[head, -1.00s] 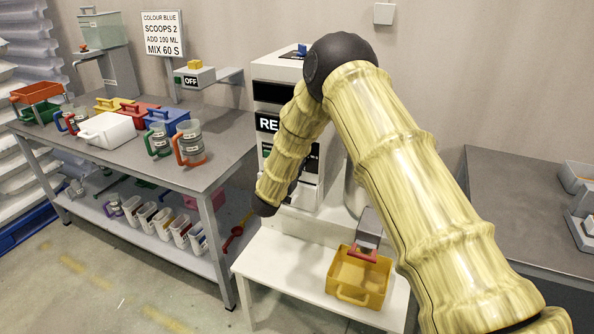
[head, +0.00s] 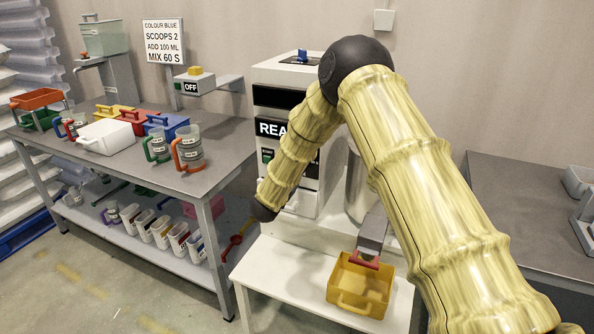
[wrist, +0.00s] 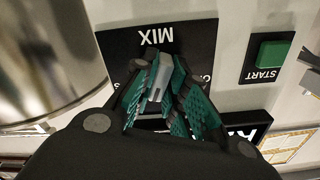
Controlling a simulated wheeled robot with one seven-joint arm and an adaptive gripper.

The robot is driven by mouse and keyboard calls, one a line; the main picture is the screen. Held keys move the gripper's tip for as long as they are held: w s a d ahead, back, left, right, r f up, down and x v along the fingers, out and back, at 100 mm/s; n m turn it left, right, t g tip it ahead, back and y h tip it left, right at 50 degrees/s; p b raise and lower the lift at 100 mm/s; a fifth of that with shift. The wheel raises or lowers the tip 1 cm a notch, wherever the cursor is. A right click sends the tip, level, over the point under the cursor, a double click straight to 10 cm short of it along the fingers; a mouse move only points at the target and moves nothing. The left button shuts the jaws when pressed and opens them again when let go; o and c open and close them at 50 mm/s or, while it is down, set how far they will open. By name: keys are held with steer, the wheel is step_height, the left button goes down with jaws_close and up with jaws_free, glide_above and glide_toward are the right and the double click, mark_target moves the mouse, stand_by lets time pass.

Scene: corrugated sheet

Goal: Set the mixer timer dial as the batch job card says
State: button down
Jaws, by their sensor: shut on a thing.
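The job card (head: 164,41) on the wall side reads COLOUR BLUE, SCOOPS 2, ADD 100 ML, MIX 60 S. The white mixer machine (head: 284,72) stands behind my arm. In the wrist view my gripper (wrist: 160,92) has its green-padded fingers closed on the grey timer dial (wrist: 160,76), on a black panel marked MIX (wrist: 195,42), seen upside down. The fingers hide most of the scale, so the dial's setting cannot be read. A green START button (wrist: 270,55) is beside the panel. In the head view my arm hides the gripper and dial.
A yellow bin (head: 362,283) sits on the low white stand (head: 290,262) under the machine's spout. A shiny metal cylinder (wrist: 45,55) is close beside my gripper. The left bench (head: 215,150) holds jugs and coloured bins; an OFF switch box (head: 195,82) is behind.

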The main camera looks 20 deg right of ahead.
steer(key=c, duration=1.4)
jaws_free()
steer(key=shift+c, duration=0.2)
steer(key=shift+s+a, duration=0.1)
steer(key=shift+s, duration=0.05)
steer(key=v, duration=1.1)
steer(key=shift+s+a, duration=0.2)
steer(key=shift+s, duration=0.05)
steer(key=shift+f, duration=0.1)
